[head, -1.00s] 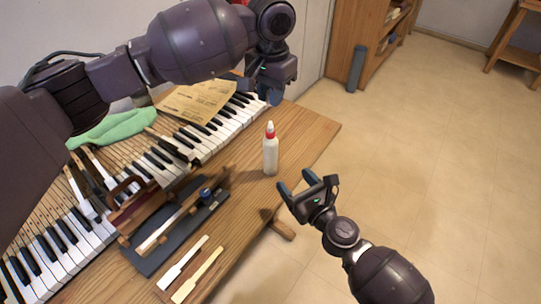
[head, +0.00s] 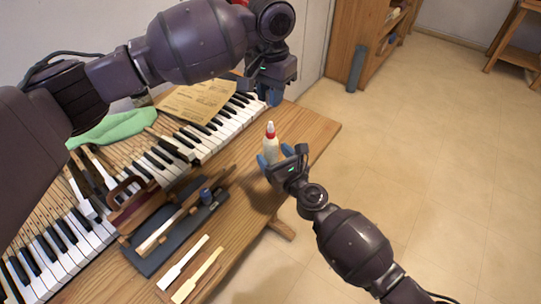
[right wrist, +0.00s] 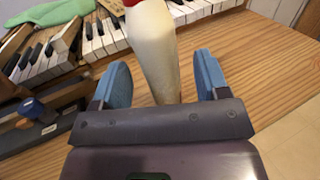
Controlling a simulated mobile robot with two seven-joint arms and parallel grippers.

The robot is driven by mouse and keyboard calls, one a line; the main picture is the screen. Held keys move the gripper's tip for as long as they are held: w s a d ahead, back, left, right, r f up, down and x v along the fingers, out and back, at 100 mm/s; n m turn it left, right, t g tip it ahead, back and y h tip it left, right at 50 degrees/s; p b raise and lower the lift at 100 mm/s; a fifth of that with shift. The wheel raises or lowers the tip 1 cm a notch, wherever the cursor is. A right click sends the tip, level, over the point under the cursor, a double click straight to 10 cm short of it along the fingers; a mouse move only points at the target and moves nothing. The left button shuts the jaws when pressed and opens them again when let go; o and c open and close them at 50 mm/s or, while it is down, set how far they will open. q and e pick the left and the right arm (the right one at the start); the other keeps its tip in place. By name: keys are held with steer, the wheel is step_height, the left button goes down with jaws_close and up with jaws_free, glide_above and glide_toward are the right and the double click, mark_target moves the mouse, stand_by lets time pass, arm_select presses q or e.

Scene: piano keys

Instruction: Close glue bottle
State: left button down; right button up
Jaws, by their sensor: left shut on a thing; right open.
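The glue bottle (head: 270,145), white with a red collar and a pale pointed tip, stands upright on the wooden bench near its right side. My right gripper (head: 274,156) is open at the bottle, with its blue fingers on either side. In the right wrist view the bottle (right wrist: 155,50) stands between the open fingers (right wrist: 160,72), with a gap on each side; its top is out of frame. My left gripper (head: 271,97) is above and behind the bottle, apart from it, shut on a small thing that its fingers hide.
The wooden bench (head: 310,130) is bare around the bottle. Piano keys (head: 200,140), a brown paper sheet (head: 197,100) and a green cloth (head: 110,128) lie to the left. A dark tray (head: 165,255) with tools and loose key pieces (head: 183,262) lie at the front left.

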mark_target(271, 122)
steer(key=shift+x, duration=0.95)
jaws_close()
arm_select(q)
steer(key=shift+f, duration=2.5)
steer(key=shift+f, duration=0.15)
steer(key=shift+f, duration=0.75)
steer(key=shift+f, duration=0.55)
